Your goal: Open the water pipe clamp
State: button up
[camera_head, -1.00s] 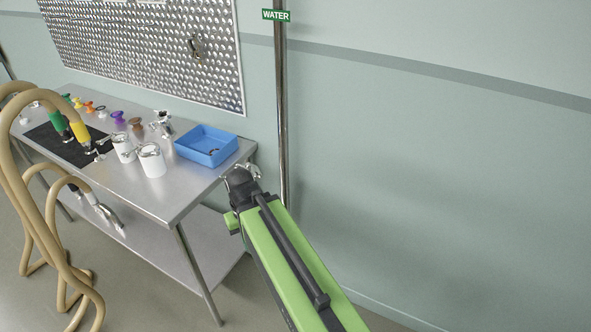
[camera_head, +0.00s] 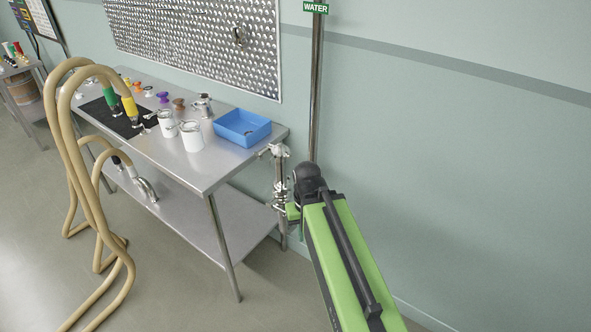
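The steel water pipe (camera_head: 316,90) runs down the wall under a green WATER sign (camera_head: 316,7). Shiny metal fittings (camera_head: 281,178) stand between the table's right end and my arm. They look like a valve or outlet with clamp-like parts lower down, but they are too small to tell whether a clamp is open or shut. My green arm with its black joint reaches up from the lower right. It covers the lower part of the pipe.
A steel table (camera_head: 215,172) holds a blue tray (camera_head: 242,128), two white canisters (camera_head: 191,136) and several small coloured parts. Beige hoses (camera_head: 66,130) loop at its left end. Wall and floor right of my arm are clear.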

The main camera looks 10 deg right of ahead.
aim_at(275, 156)
jog(key=z, duration=0.1)
jog(key=k, duration=0.5)
jog(key=u, duration=0.2)
jog(key=i, duration=0.85)
jog(key=z, duration=0.2)
jog(key=k, duration=0.15)
jog(key=u, duration=3.1)
jog(key=k, duration=0.5)
jog(key=z, duration=0.7)
jog(key=i, duration=0.5)
jog(key=u, duration=0.15)
